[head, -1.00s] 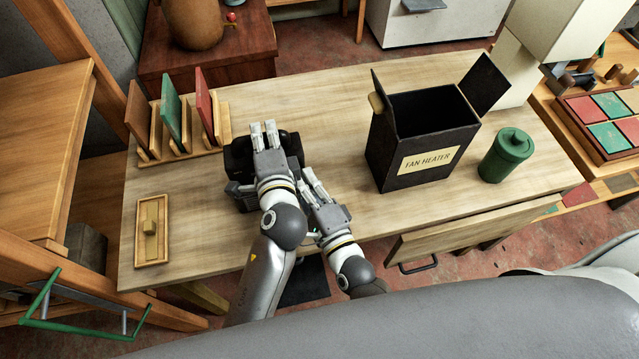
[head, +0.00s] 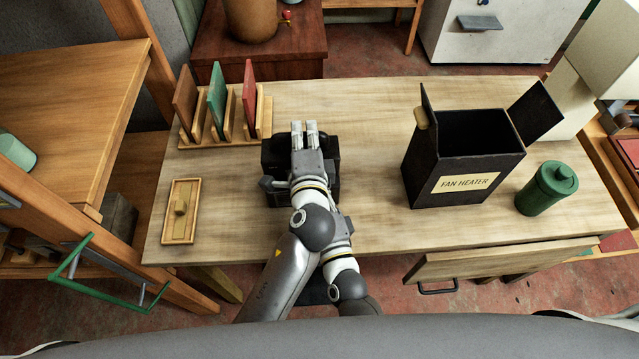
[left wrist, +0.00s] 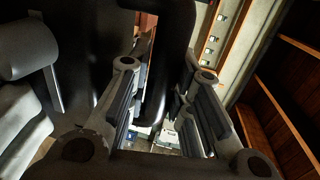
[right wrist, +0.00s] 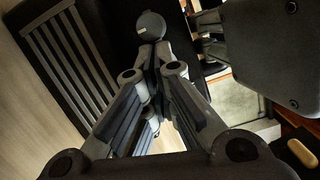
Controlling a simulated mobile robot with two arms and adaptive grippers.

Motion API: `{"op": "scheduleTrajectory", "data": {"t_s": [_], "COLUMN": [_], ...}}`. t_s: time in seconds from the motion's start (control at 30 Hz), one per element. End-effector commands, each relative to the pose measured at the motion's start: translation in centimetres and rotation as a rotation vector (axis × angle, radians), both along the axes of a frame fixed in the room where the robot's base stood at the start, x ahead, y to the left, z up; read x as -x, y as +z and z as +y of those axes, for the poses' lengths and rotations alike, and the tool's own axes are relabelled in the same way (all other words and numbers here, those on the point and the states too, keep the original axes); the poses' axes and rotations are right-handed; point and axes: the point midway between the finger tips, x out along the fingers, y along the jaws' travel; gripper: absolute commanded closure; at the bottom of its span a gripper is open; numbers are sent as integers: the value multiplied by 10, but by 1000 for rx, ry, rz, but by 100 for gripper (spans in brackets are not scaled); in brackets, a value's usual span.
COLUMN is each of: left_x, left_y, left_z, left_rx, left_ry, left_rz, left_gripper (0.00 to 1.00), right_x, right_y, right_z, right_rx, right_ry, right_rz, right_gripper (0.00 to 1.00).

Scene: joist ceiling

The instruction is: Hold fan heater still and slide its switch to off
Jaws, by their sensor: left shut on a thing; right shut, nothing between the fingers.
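The black fan heater (head: 273,155) stands on the wooden table, partly hidden under my left arm. My left gripper (head: 304,130) lies over its top, shut on its dark handle; the left wrist view shows this dark bar (left wrist: 172,60) between the fingers. My right gripper is mostly hidden behind the left arm in the head view. In the right wrist view my right gripper (right wrist: 155,74) is shut and empty, close to a grey round-ended knob (right wrist: 151,26), apparently the switch. The heater's slatted grille (right wrist: 70,70) is beside it. I cannot tell whether fingers and knob touch.
An open black box labelled FAN HEATER (head: 420,170) and a green canister (head: 547,188) stand to the right. A rack with upright panels (head: 232,135) is at the back left, a small wooden tray (head: 169,232) at the front left. Table between heater and box is clear.

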Motion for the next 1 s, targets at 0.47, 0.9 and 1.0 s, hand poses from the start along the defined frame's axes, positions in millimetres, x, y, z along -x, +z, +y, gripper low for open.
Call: {"op": "scheduleTrajectory", "data": {"t_s": [0.47,0.9,1.0], "left_x": [1,1,1], "left_y": [-2,-2,-2], "left_z": [-2,-2,-2], "left_rx": [1,1,1], "left_ry": [-6,-5,-5], "left_rz": [5,5,5], "left_gripper": [100,100,100], "right_x": [45,114,117], "right_y": [-3,-6,-6], "right_z": [-8,-26,-27], "right_rx": [0,0,-1], "right_ry": [6,2,1], "right_rz": [5,0,0], "right_gripper": [100,100,100]}}
